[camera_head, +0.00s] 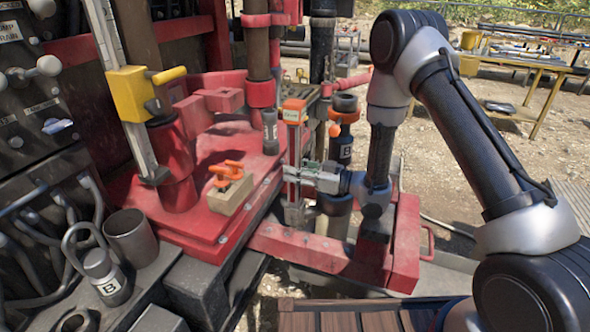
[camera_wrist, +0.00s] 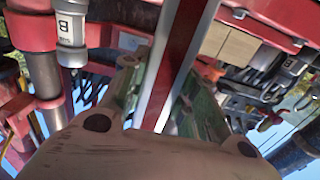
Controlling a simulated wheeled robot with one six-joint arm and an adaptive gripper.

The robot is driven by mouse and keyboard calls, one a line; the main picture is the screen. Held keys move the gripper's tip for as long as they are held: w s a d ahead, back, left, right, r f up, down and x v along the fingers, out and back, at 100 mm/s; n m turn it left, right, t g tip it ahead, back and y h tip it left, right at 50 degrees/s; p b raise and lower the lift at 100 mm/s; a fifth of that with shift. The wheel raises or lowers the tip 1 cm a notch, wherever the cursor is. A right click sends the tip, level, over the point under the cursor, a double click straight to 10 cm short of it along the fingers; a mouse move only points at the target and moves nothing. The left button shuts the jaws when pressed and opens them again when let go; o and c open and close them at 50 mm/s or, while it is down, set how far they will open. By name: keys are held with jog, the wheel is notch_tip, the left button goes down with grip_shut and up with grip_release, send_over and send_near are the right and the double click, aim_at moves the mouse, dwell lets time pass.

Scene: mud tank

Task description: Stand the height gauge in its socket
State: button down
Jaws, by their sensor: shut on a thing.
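The height gauge (camera_head: 294,138) looks like a slim upright bar with an orange head and a red stripe between pale edges. My gripper (camera_head: 297,175) is shut on its shaft below the head, in front of the red deck. The gauge stands about upright, and its foot shows below my gripper. In the wrist view, the striped bar (camera_wrist: 185,45) runs between my two green-padded fingers (camera_wrist: 160,95). I cannot tell which opening is the socket, or whether the gauge's foot touches anything.
A wooden block with orange clips (camera_head: 231,192) sits on the red deck (camera_head: 190,237). An orange-collared cylinder marked B (camera_head: 342,148) stands just right of the gauge. At left are a yellow slide (camera_head: 130,92) on a scale, an open grey cup (camera_head: 130,238) and a handled B weight (camera_head: 104,277).

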jog(key=c, duration=1)
grip_release()
jog(key=shift+f, duration=0.1)
jog(key=v, duration=0.7)
jog(key=shift+d, duration=0.2)
jog(key=shift+s, duration=0.1)
